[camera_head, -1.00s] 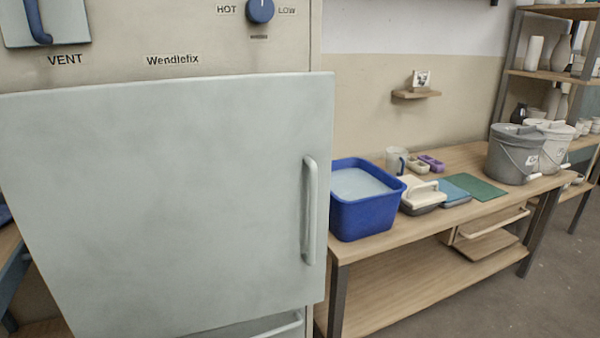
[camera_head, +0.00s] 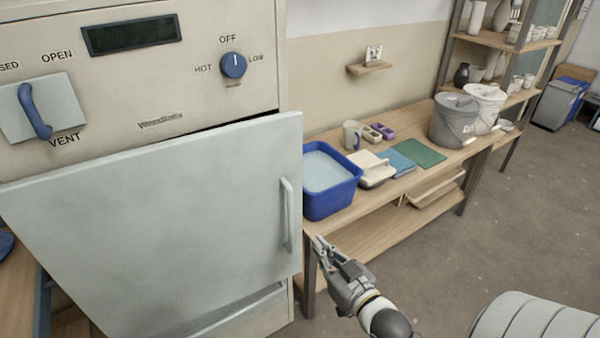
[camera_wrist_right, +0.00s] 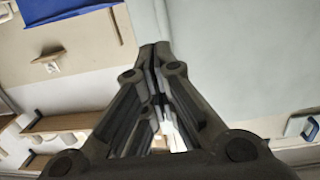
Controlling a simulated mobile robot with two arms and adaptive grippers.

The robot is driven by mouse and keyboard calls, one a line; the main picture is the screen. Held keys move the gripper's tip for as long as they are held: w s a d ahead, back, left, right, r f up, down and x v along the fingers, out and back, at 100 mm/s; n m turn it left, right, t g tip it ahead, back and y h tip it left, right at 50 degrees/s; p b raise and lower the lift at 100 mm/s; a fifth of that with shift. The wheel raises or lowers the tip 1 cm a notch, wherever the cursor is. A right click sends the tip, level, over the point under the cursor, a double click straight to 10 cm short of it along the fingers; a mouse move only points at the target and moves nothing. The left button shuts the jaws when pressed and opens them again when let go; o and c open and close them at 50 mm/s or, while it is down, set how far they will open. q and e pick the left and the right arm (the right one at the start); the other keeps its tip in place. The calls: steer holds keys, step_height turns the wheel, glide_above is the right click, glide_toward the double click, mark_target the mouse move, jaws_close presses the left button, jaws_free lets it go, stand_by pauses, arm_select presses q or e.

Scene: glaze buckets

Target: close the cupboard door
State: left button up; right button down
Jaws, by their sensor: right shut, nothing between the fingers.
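The cupboard door (camera_head: 160,225) is a large pale grey-green panel with a vertical bar handle (camera_head: 287,215) near its right edge. It stands ajar, with a dark gap along its top and its right edge out from the beige cabinet (camera_head: 200,85). My right gripper (camera_head: 318,242) is shut and empty, just right of the door's free edge and below the handle's middle. In the right wrist view, the closed fingertips (camera_wrist_right: 155,52) lie by the edge of the pale door (camera_wrist_right: 240,60); I cannot tell whether they touch. My left gripper is out of view.
A wooden bench (camera_head: 335,222) stands right of the cabinet, close behind my right gripper. It holds a blue tub (camera_head: 335,200), mats and a grey bucket (camera_head: 452,125). A ridged pale cylinder (camera_head: 535,322) is at the lower right. The floor (camera_head: 430,260) between is clear.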

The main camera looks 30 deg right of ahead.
step_height(320, 180, up, 4)
steer(key=d+t+p, duration=0.1)
steer(key=d+p, duration=0.1)
steer(key=p, duration=0.2)
glide_toward(296, 190)
steer(key=shift+h, duration=0.4)
steer(key=w, duration=0.7)
steer(key=shift+w+d, duration=0.1)
steer(key=shift+w, duration=0.05)
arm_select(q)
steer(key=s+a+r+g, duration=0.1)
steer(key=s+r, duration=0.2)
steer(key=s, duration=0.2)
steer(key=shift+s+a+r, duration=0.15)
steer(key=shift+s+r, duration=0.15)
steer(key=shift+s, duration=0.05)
arm_select(e)
steer(key=shift+f, duration=0.1)
